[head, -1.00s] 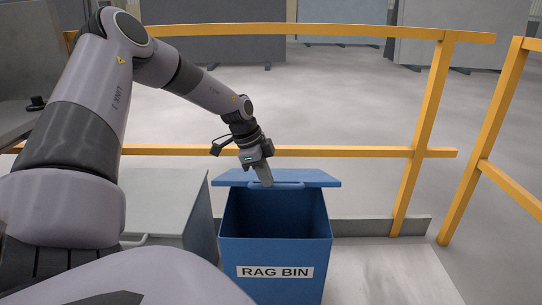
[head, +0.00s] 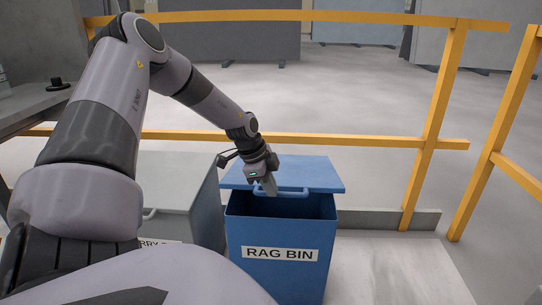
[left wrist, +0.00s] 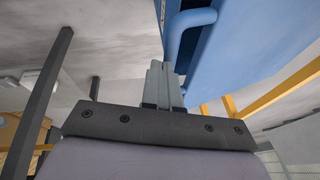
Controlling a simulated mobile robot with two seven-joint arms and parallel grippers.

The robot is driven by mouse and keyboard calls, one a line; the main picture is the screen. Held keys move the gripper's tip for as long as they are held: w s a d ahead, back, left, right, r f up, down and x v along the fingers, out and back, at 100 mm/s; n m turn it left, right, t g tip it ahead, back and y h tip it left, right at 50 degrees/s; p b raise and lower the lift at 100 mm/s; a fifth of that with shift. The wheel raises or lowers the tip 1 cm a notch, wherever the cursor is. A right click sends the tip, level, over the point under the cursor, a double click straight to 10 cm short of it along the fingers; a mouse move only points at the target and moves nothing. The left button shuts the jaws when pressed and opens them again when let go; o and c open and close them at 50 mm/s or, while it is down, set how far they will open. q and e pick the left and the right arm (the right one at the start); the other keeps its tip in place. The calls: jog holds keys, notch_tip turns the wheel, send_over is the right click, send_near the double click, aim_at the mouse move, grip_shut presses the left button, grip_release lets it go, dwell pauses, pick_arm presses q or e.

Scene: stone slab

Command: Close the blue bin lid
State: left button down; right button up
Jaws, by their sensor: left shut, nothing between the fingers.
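The blue bin (head: 280,256), labelled "RAG BIN", stands at the lower middle of the head view. Its blue lid (head: 300,172) is raised and tilted at the back, with a gap between its front edge and the rim; the dark inside shows. A light blue bar handle (head: 292,193) runs along the lid's front edge. My left gripper (head: 270,188) is shut and empty at the left end of that handle. In the left wrist view the shut fingers (left wrist: 161,82) are close to the handle (left wrist: 186,30); I cannot tell whether they touch. My right gripper is not in view.
A grey bin (head: 175,195) stands just left of the blue one, partly hidden by my arm. A yellow railing (head: 360,141) runs behind both, with a low grey kerb (head: 390,219). The floor right of the bin is clear.

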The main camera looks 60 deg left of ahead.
pick_arm(q)
notch_tip(320, 180, down, 13)
jog(key=s+d+b, duration=0.1)
jog(key=d+b, duration=0.1)
jog(key=b, duration=0.6)
jog(key=shift+s+r, duration=0.15)
jog(key=shift+s, duration=0.15)
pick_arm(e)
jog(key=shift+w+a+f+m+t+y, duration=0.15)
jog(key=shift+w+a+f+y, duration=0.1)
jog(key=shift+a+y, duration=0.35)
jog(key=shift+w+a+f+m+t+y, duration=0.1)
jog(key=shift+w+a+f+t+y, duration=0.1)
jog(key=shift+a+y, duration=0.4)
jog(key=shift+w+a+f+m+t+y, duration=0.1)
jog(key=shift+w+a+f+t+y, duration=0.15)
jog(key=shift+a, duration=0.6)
pick_arm(q)
jog(key=shift+r, duration=0.1)
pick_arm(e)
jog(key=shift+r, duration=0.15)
